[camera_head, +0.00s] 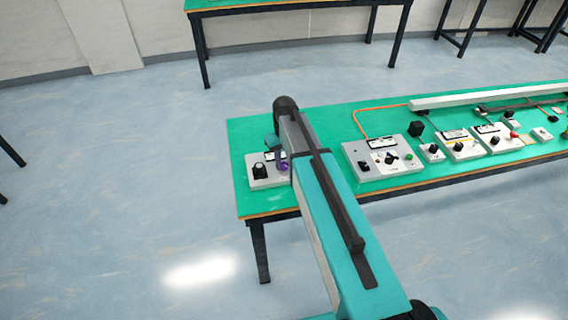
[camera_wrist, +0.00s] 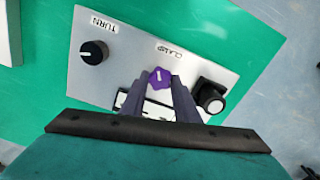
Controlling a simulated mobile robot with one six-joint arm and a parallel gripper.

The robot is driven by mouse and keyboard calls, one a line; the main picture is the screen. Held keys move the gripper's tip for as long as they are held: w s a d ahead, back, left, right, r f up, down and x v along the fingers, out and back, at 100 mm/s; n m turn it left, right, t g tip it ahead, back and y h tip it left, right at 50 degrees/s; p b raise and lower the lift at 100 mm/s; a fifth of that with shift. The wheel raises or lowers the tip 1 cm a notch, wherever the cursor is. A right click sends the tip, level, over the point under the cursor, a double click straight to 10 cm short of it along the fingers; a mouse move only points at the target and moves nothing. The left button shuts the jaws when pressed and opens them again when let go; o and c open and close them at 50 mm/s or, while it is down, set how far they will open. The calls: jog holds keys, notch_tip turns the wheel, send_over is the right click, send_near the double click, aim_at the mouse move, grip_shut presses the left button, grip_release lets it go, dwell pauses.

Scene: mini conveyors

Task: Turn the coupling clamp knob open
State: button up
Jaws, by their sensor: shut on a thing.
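The coupling clamp knob is a purple knob (camera_wrist: 160,76) with a white pointer line, below the CLAMP label (camera_wrist: 175,49) on a light grey panel (camera_wrist: 135,62). My gripper (camera_wrist: 159,82) is shut on this knob, one dark finger on each side of it. In the head view, the purple knob (camera_head: 283,167) shows beside my arm on the panel (camera_head: 268,183) at the table's left end. My arm hides part of the panel there, and the fingers cannot be made out.
A black TURN knob (camera_wrist: 94,52) sits left of the clamp knob. A black block with a round white-faced part (camera_wrist: 211,97) stands close on the right. Other control panels (camera_head: 383,158) line the green table (camera_head: 328,117) to the right.

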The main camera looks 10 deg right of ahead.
aim_at(284, 164)
jog(key=shift+n+b, duration=0.3)
jog(key=shift+n, duration=1)
jog(key=o, duration=1)
jog(key=shift+o, duration=0.2)
notch_tip(284, 164, up, 14)
jog(key=b, duration=0.3)
jog(key=shift+s+f, duration=0.1)
jog(key=shift+f, duration=0.05)
